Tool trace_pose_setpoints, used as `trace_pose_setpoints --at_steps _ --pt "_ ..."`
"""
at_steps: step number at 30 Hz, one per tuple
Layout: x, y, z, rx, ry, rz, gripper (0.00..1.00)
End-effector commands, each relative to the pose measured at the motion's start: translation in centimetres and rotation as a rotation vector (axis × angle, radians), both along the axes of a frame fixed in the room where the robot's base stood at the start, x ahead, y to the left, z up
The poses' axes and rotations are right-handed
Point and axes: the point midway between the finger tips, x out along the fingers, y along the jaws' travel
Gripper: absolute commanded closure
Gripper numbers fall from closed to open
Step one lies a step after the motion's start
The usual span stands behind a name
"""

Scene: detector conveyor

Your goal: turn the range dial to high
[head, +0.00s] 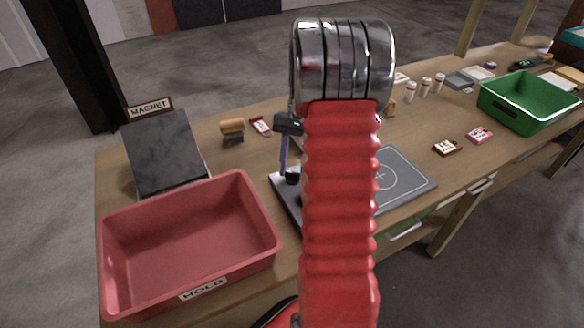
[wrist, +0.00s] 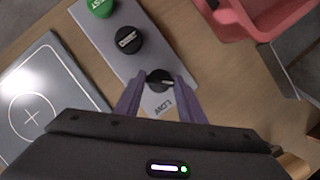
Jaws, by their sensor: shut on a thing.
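The range dial (wrist: 159,74) is a small black knob with a light pointer mark, on a grey control panel (wrist: 118,62). My gripper (wrist: 160,84) has its two purple fingers on either side of the dial and is shut on it. Lettering that seems to read LOW is on the panel beside the dial, between the fingers; I see no readable HIGH label. In the head view my gripper (head: 284,168) reaches down to the panel (head: 282,200), largely hidden by my arm.
A red HOLD bin (head: 190,203) stands close left of the panel. A grey pad with a circle and cross (head: 408,182) lies to its right. A dark MAGNET slab (head: 164,152) is at the left, a green bin (head: 530,101) at far right. Small items lie behind.

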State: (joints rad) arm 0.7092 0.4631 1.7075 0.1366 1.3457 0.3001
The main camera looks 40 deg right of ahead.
Motion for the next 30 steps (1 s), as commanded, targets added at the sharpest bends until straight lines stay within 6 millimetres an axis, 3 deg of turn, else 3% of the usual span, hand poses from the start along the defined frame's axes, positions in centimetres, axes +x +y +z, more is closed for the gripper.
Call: trace_pose_setpoints --at_steps 12,13,18,21,30 --pt "0.50 -0.17 0.22 -0.008 -0.014 0.007 0.86" --pt "0.50 -0.17 0.22 -0.008 -0.014 0.007 0.63" --pt "0.35 -0.11 0.17 -0.006 -0.010 0.007 0.51" --pt "0.26 -0.08 0.12 -0.004 -0.008 0.008 0.45" --pt "0.20 -0.13 0.27 -0.002 -0.005 0.007 0.45"
